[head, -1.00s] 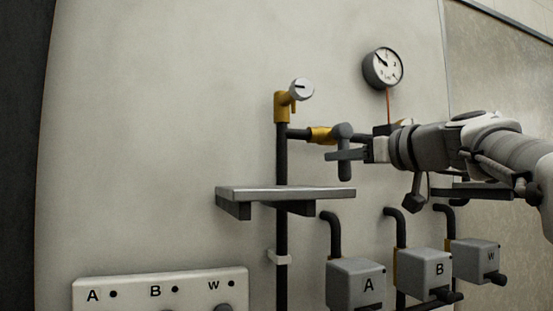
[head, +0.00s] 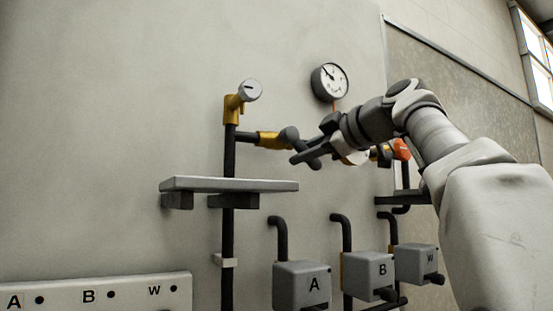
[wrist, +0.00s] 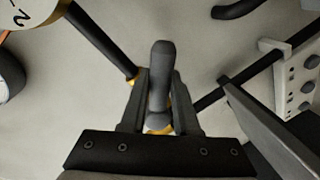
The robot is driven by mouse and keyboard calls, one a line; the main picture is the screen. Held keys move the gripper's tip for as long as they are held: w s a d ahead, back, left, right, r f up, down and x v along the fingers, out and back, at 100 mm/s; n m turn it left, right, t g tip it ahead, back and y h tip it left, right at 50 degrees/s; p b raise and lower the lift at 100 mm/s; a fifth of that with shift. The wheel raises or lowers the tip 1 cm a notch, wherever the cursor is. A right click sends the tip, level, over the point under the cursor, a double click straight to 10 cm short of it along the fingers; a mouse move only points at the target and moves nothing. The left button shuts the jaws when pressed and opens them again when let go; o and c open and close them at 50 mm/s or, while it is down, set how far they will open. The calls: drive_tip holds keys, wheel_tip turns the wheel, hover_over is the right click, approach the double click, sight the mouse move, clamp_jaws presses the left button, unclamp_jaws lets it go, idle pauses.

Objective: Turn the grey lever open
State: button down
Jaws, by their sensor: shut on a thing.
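The grey lever (head: 290,135) sits on the end of a yellow valve fitting (head: 268,139) on the dark pipe in the head view. It slants down to the right from its hub. My gripper (head: 307,157) comes from the right and is shut on the lever, with one finger crossing in front of it. In the wrist view the lever (wrist: 160,72) stands between the two fingers of my gripper (wrist: 158,85), with its rounded end past their tips. Part of the lever is hidden by my finger in the head view.
A grey shelf (head: 230,185) juts out below the valve. A small dial (head: 250,90) is above it and a round gauge (head: 329,82) is on the wall. An orange handle (head: 401,149) shows behind my arm.

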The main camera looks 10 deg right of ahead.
drive_tip(key=r+n, duration=0.1)
drive_tip(key=n, duration=0.2)
drive_tip(key=shift+w+d+r+n+h, duration=0.1)
drive_tip(key=shift+d+r+n+h, duration=0.3)
drive_tip(key=shift+d+r+n+h+p, duration=0.1)
drive_tip(key=shift+r+n+h+p, duration=0.5)
drive_tip(key=shift+n, duration=0.9)
drive_tip(key=shift+r, duration=0.15)
drive_tip(key=c, duration=0.7)
unclamp_jaws()
drive_tip(key=shift+o, duration=0.2)
drive_tip(key=b+v, duration=0.1)
drive_tip(key=v, duration=1.6)
drive_tip(key=shift+s+f, duration=0.25)
drive_tip(key=shift+f, duration=0.05)
drive_tip(key=shift+d+t, duration=0.1)
drive_tip(key=shift+t, duration=0.2)
